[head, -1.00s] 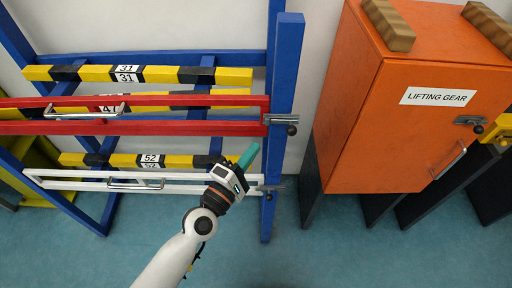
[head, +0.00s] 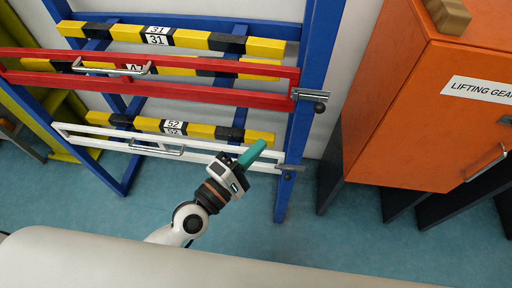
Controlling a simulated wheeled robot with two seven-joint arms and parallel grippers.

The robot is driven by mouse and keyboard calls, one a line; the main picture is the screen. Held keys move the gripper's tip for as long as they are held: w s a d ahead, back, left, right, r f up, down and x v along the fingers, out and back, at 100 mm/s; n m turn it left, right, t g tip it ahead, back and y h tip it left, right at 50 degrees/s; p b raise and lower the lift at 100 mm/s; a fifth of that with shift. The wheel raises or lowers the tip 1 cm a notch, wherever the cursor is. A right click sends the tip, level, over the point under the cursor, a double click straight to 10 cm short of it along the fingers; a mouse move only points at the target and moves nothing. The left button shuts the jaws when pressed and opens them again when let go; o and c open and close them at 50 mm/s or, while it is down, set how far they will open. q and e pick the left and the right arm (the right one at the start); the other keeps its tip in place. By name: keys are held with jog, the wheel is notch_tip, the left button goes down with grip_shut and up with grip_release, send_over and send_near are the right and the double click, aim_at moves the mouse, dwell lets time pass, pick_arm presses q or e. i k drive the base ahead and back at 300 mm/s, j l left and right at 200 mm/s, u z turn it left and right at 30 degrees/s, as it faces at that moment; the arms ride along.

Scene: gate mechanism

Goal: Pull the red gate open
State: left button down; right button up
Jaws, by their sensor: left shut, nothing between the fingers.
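The red gate (head: 220,95) is a long red frame lying across the blue rack (head: 306,120), with a metal handle (head: 110,69) near its left end. A metal latch with a dark knob (head: 310,97) sits at its right end, at the blue post. The gate spans the rack. My left gripper (head: 255,150) has teal fingers, is shut and empty, and is below the red gate near its right end, in front of the white gate (head: 85,137). I cannot tell whether it touches anything. My right gripper is not in view.
The white gate has its own handle (head: 157,150) and latch (head: 289,168). Yellow-black bars numbered 31 and 52 cross the rack. An orange cabinet (head: 410,110) labelled "LIFTING GEAR" stands at right on dark legs. Blue floor (head: 330,245) is open in front.

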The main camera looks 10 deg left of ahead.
aim_at(126, 85)
jog(key=u, duration=1.3)
